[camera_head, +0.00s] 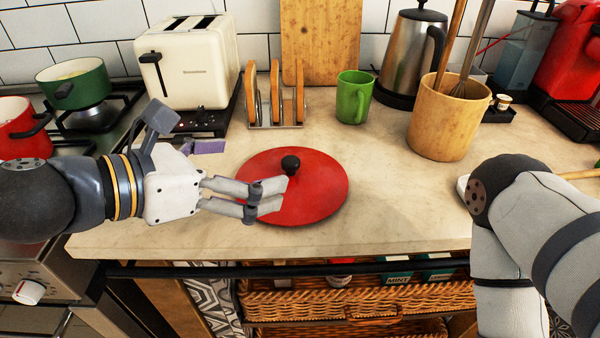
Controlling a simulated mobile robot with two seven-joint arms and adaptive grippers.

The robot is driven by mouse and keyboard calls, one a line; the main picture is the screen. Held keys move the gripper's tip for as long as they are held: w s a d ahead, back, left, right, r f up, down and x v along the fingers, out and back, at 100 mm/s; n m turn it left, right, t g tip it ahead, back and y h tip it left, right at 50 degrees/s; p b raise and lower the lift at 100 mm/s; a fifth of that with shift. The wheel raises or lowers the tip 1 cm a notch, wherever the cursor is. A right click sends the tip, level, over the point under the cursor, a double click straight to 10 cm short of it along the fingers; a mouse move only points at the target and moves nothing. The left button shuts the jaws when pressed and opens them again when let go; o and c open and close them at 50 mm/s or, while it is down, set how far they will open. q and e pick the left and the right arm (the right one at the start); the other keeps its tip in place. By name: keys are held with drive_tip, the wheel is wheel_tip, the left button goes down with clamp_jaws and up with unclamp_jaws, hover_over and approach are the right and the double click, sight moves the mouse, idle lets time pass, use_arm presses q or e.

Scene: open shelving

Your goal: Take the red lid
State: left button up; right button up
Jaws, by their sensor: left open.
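A round red lid (318,188) with a black knob (291,164) lies on the beige countertop in the middle of the view. My left gripper (284,194) comes in from the left and is open. Its fingers are over the left part of the lid, just left of and below the knob in the picture. They cover part of the lid's left edge. I cannot tell whether they touch the lid. My right arm shows at the lower right, but its gripper is not in view.
Behind the lid stand a toast rack (275,95), a green mug (354,97) and a cream toaster (190,62). A wooden utensil pot (447,118) and a steel kettle (411,55) stand to the right. Red (22,130) and green (76,84) pots sit on the stove at left.

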sight(285, 163)
use_arm(q)
drive_tip(key=b+x, duration=0.1)
drive_tip(key=x, duration=0.8)
drive_tip(key=shift+d+f, duration=0.15)
drive_tip(key=shift+f, duration=0.1)
drive_tip(key=shift+s+r, duration=0.1)
drive_tip(key=shift+c, duration=0.2)
